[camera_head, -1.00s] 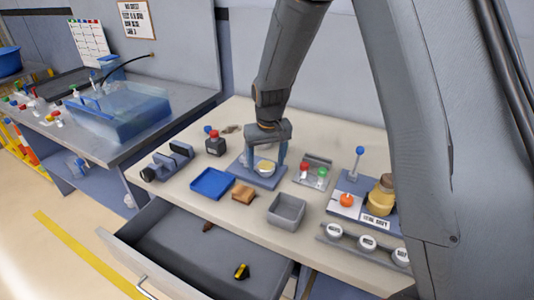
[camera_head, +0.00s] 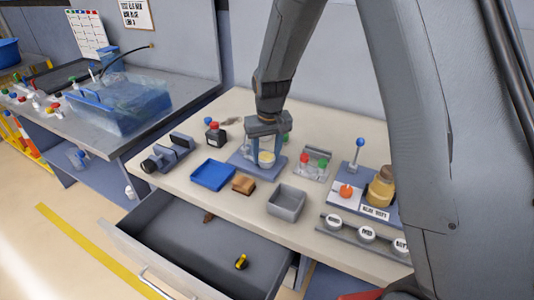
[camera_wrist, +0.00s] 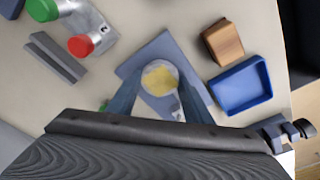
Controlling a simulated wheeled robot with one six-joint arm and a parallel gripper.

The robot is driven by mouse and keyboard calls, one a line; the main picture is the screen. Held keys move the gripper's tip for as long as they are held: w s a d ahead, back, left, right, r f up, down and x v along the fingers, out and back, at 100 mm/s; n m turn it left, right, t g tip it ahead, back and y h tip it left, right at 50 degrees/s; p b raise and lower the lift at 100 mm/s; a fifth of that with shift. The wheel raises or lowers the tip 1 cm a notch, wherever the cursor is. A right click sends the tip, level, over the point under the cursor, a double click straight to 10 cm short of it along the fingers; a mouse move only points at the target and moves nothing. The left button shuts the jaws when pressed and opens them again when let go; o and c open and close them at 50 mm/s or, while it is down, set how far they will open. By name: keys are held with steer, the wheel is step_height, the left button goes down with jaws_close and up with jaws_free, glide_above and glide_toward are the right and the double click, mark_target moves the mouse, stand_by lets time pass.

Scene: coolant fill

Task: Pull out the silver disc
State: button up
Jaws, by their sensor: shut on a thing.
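The silver disc (camera_head: 267,159), with a pale yellow top, is between the fingers of my gripper (camera_head: 266,157), over a blue-grey square base plate (camera_head: 243,167). In the wrist view the disc (camera_wrist: 160,77) shows its round yellow top and silver rim, with a small silver part (camera_wrist: 177,111) beside it. My gripper (camera_wrist: 160,85) points down and is shut on the disc, one finger on each side. I cannot tell whether the disc still touches the plate.
A blue tray (camera_head: 212,174), a brown block (camera_head: 243,185) and a grey bin (camera_head: 286,202) stand close in front. A fixture with red and green knobs (camera_head: 312,163) is at the right. An open drawer (camera_head: 200,245) juts out below the table's front edge.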

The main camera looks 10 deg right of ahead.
mark_target(267, 157)
steer(key=shift+r, duration=0.35)
stand_by(0.3)
steer(key=shift+r+p, duration=1.65)
steer(key=shift+r, duration=0.5)
